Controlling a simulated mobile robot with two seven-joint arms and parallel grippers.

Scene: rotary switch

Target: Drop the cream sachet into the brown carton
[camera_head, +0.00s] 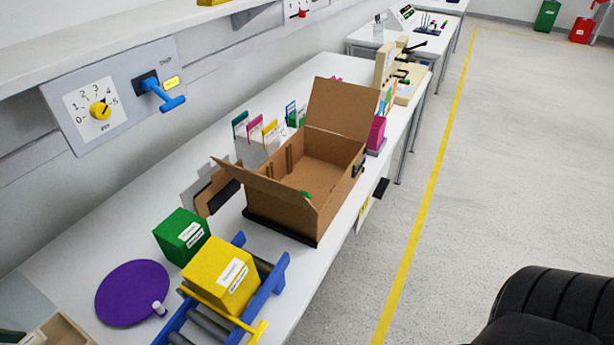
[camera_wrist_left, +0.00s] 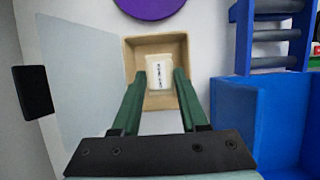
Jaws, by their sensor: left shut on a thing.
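The brown carton (camera_head: 283,203) stands on the bench in the middle of the head view, its top open and flaps spread. The cream sachet (camera_wrist_left: 159,72), with dark print, is in the left wrist view, between the green fingers of my left gripper (camera_wrist_left: 162,76). The gripper is shut on it, at a small tan tray (camera_wrist_left: 130,52). Whether the sachet is clear of the tray floor I cannot tell. My right gripper is not in view.
Between tray and carton are a purple disc (camera_head: 130,292), a green box (camera_head: 181,236) and a yellow box (camera_head: 221,275) on a blue roller stand (camera_head: 272,275). A wall panel with a yellow knob (camera_head: 101,109) and blue lever (camera_head: 160,95) is above. Colored cards stand behind the carton.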

